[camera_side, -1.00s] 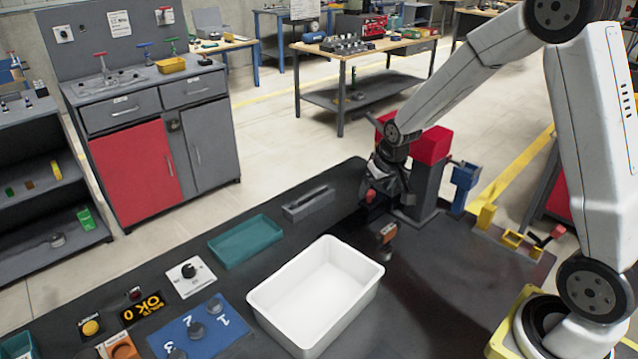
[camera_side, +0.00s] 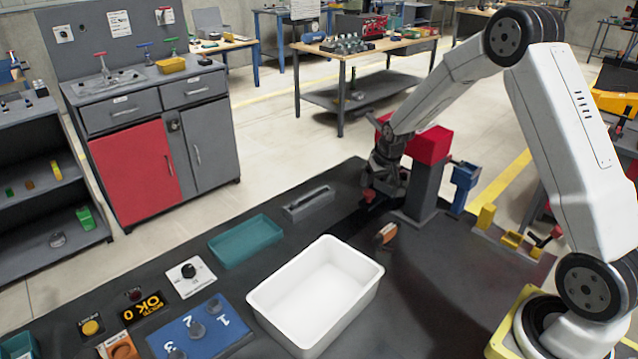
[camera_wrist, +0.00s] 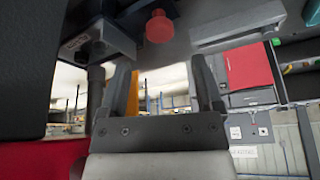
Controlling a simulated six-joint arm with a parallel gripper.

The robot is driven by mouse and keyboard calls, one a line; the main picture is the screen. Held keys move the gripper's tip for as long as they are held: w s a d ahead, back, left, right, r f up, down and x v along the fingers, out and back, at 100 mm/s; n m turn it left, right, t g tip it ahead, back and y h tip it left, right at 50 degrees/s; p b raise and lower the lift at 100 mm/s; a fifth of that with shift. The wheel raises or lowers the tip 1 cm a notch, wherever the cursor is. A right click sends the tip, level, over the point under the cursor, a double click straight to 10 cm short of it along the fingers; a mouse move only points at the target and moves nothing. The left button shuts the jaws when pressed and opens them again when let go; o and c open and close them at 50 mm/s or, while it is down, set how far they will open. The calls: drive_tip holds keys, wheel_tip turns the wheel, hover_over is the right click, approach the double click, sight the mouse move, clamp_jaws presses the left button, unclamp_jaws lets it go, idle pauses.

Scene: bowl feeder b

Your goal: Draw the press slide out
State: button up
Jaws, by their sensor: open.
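The press has a red head (camera_side: 432,145) on a grey column (camera_side: 424,188) at the far edge of the bench. A red knob (camera_side: 369,194) shows low beside it, apparently the handle of the press slide; the slide itself is mostly hidden by my gripper. In the wrist view the red knob (camera_wrist: 159,27) stands on a grey part beyond my fingers, near the top of the picture. My gripper (camera_wrist: 162,85) is open, with nothing seen between its fingers. In the side view it points down just left of the press column. I cannot tell whether it touches the knob.
A white bin (camera_side: 269,292) and a teal tray (camera_side: 218,254) stand to the left on the bench. A small orange-brown piece (camera_side: 386,234) lies in front of the press. Blue (camera_side: 463,178) and yellow (camera_side: 485,216) fixtures stand to its right. The bench's right part is mostly clear.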

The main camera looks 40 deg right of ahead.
sight(369, 192)
drive_tip(key=shift+x, duration=3.05)
clamp_jaws()
